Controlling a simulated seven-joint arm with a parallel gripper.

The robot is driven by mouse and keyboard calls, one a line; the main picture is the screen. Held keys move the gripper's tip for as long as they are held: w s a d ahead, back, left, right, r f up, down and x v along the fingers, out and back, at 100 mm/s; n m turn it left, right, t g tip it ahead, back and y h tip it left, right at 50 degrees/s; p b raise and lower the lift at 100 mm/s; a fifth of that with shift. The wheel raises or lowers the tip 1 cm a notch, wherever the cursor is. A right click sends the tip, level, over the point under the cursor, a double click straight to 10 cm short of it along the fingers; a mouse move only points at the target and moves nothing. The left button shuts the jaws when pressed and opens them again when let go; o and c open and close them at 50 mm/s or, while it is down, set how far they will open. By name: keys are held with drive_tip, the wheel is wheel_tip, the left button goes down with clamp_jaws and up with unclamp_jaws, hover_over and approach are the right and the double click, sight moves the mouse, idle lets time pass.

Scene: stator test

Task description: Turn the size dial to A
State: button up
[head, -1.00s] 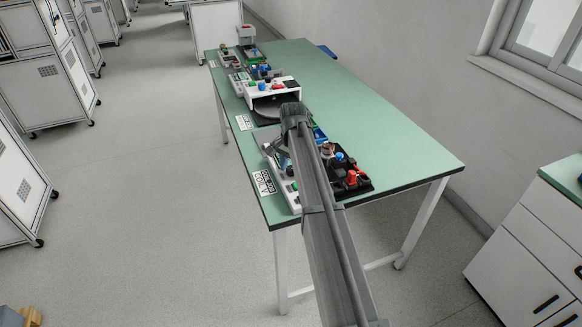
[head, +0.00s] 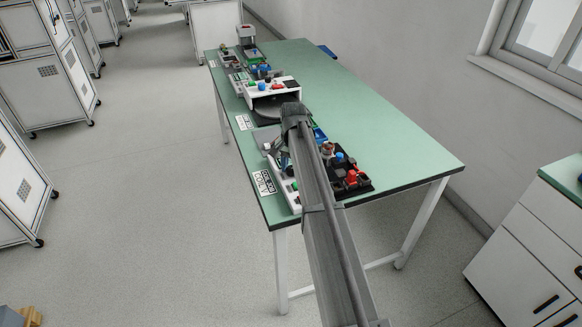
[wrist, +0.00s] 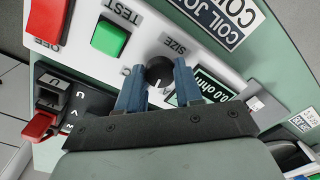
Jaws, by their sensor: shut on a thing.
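The size dial (wrist: 159,68) is a round black knob on a white panel, below the printed word SIZE in the wrist view. My gripper (wrist: 158,82) has its two blue fingers on either side of the knob and is shut on it. A short white mark shows at the knob's lower edge, between the fingers. Letters beside the knob are partly covered by the left finger, so I cannot read which one the dial points to. In the head view my arm hides the dial.
A green TEST button (wrist: 109,38) and a red OFF switch (wrist: 47,20) lie left of the dial. A display (wrist: 213,86) reading 0.0 ohm is right of it. Black terminals with a red lever (wrist: 38,125) are at lower left. More devices stand along the green table (head: 370,120).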

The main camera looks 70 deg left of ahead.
drive_tip(key=n, duration=0.6)
drive_tip(key=shift+n, duration=0.4)
idle(0.4)
drive_tip(key=o, duration=1)
drive_tip(key=shift+o, duration=0.2)
wheel_tip(320, 180, up, 14)
drive_tip(key=shift+w, duration=0.25)
drive_tip(key=shift+f, duration=0.1)
